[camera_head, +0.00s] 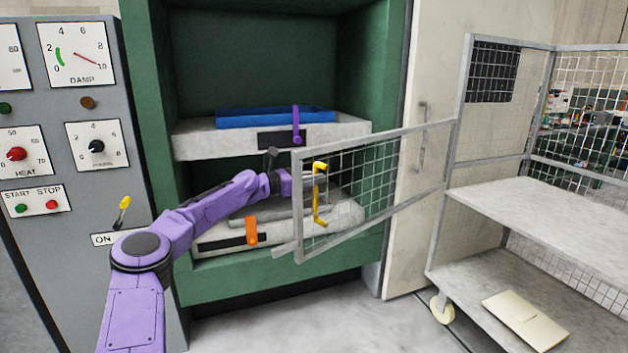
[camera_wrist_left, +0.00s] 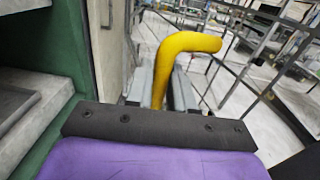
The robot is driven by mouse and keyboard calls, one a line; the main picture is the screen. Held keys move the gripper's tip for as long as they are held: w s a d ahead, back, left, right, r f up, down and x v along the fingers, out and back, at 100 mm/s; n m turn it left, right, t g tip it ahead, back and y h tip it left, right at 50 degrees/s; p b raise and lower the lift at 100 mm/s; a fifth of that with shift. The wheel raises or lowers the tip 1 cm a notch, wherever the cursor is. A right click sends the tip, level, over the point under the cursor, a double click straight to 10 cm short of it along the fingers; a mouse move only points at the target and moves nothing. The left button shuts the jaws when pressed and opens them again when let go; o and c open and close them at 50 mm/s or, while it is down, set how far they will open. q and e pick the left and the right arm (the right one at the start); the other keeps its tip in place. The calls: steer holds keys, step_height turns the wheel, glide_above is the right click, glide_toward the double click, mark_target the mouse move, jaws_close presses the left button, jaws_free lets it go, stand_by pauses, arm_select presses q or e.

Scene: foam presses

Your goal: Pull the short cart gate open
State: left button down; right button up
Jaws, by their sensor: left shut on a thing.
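The short cart gate (camera_head: 363,178) is a grey-framed wire mesh panel. In the head view it reaches left from the cart's (camera_head: 531,216) front left post, swung out across the front of the green press. A yellow handle (camera_head: 319,194) stands on the gate near its free end. My left gripper (camera_head: 318,200) is at this handle, partly hidden behind the gate's mesh and frame. In the left wrist view the yellow handle (camera_wrist_left: 165,75) bends up between the grey fingers, and the gripper is shut on it. My right gripper is in neither view.
The green press (camera_head: 285,55) holds two platens, with a blue tray (camera_head: 275,118), a purple latch (camera_head: 296,125) and an orange latch (camera_head: 251,231). A control panel (camera_head: 70,135) stands at the left. A folder (camera_head: 525,319) lies on the cart's lower shelf. The floor in front is clear.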

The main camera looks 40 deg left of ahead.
arm_select(q)
steer(key=shift+d+r, duration=0.15)
steer(key=shift+r, duration=0.1)
steer(key=c, duration=1.3)
jaws_free()
steer(key=shift+w, duration=0.1)
steer(key=shift+o, duration=1)
steer(key=shift+w+d+f, duration=0.15)
steer(key=shift+w+d, duration=0.1)
steer(key=shift+w, duration=0.05)
steer(key=p+v, duration=0.3)
steer(key=v, duration=0.7)
steer(key=shift+s, duration=0.2)
steer(key=shift+a, duration=0.1)
